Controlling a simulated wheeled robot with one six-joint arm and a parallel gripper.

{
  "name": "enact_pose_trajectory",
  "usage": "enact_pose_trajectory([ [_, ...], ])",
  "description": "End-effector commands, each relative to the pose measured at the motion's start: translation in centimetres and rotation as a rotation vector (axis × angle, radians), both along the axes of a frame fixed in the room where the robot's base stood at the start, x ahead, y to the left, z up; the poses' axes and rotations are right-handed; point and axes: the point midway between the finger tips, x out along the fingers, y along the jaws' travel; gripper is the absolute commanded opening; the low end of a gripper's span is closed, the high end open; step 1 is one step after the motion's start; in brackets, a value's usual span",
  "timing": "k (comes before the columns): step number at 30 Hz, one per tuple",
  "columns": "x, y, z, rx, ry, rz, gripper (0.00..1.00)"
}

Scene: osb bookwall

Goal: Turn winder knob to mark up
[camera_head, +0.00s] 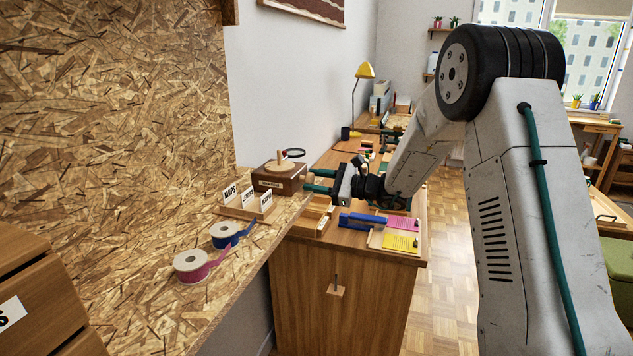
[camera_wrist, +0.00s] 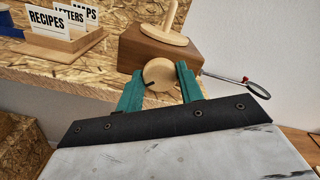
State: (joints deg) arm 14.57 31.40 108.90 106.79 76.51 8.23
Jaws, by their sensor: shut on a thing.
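The winder knob (camera_wrist: 160,72) is a round pale wooden disc on the front of a dark wooden box (camera_wrist: 136,50), centre in the wrist view. A short dark mark shows near its lower left rim in that view, beside the left finger. My gripper (camera_wrist: 160,82) has its two green fingers shut on the knob, one on each side. A pale wooden disc with an upright peg (camera_wrist: 156,30) sits on top of the box.
A card stand (camera_head: 247,209) with labelled cards is left of the box on the board shelf. Pink tape (camera_head: 191,263) and blue tape (camera_head: 226,235) lie nearer. A magnifier (camera_wrist: 243,83) is right of the box. A blue stapler (camera_head: 361,221) lies on the desk below my arm.

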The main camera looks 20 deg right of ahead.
Motion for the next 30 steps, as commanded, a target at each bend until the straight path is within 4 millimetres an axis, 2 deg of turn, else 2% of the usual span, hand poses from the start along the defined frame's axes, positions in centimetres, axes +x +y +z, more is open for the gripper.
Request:
enact_pose_trajectory([
  [9,0.0,-0.02,-0.02,-0.077,-0.105,-0.001,0.14],
  [25,-0.01,-0.03,-0.03,-0.092,-0.126,-0.001,0.14],
  [26,-0.01,-0.03,-0.03,-0.092,-0.126,-0.001,0.4],
  [27,-0.01,-0.03,-0.03,-0.092,-0.126,-0.001,0.51],
  [28,-0.01,-0.03,-0.03,-0.092,-0.126,-0.001,0.59],
  [30,0.0,-0.02,-0.04,-0.092,-0.126,0.0,0.59],
])
